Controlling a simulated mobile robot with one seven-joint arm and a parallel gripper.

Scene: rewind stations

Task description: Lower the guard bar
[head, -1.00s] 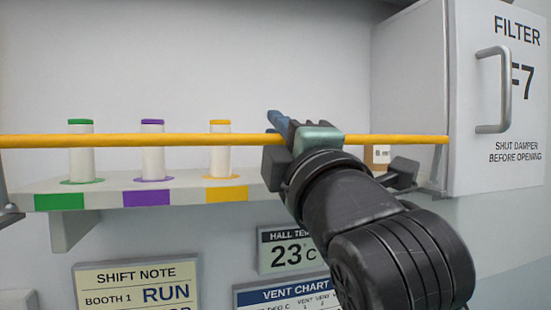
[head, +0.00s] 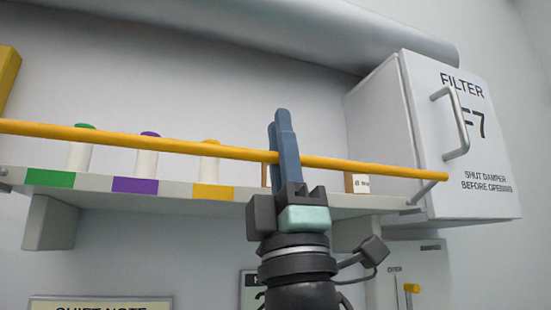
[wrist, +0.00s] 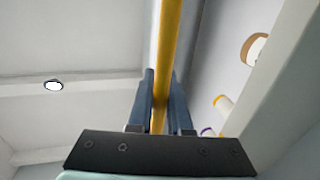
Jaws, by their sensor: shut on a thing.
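The guard bar (head: 360,167) is a long yellow bar running across the front of the shelf, at the height of the spools. In the head view its right end meets a grey bracket near the filter box. My gripper (head: 283,150) is at the bar, right of the yellow spool, with its blue fingers pointing up. In the wrist view the bar (wrist: 168,50) runs between the two fingers (wrist: 160,100), which are shut on it. A short part of the bar is hidden behind the fingers in the head view.
The shelf (head: 300,203) holds spools with green (head: 82,148), purple (head: 147,155) and yellow (head: 209,162) tops, behind the bar. A small box (head: 358,183) stands at its right. The filter box (head: 455,140) with a handle juts out at the right.

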